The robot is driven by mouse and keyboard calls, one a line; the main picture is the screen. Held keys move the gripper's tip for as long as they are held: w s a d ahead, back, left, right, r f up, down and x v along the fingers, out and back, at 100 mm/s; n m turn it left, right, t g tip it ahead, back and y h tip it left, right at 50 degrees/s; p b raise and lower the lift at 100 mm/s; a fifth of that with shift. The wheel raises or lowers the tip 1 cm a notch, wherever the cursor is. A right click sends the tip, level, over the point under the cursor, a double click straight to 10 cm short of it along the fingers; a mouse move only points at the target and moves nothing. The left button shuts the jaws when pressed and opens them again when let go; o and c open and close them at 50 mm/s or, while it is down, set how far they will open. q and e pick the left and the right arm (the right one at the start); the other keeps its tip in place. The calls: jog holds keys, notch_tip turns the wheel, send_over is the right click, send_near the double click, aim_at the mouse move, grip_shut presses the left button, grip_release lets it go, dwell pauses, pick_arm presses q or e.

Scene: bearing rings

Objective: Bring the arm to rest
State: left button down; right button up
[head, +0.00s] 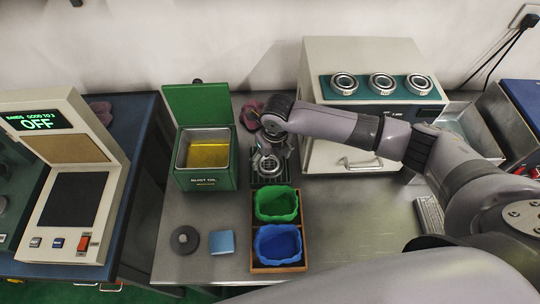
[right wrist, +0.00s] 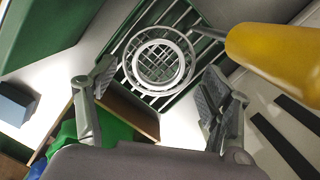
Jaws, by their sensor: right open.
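My right gripper (head: 266,160) hangs above a small dark rack between the green oil box and the white cabinet. In the right wrist view the right gripper (right wrist: 158,88) is open, its two fingers spread wide with nothing between the pads. The ring also shows below the gripper in the head view (head: 269,168), partly hidden. My left gripper is not in view.
The green box (head: 207,182) with yellow oil stands left of the gripper, lid raised. A wooden tray holds green (head: 276,204) and blue (head: 278,245) bins. A yellow handle (right wrist: 280,62) is close on the right in the wrist view.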

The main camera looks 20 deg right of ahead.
jog(key=shift+r+p, duration=2.15)
jog(key=shift+r, duration=0.45)
jog(key=shift+f, duration=0.1)
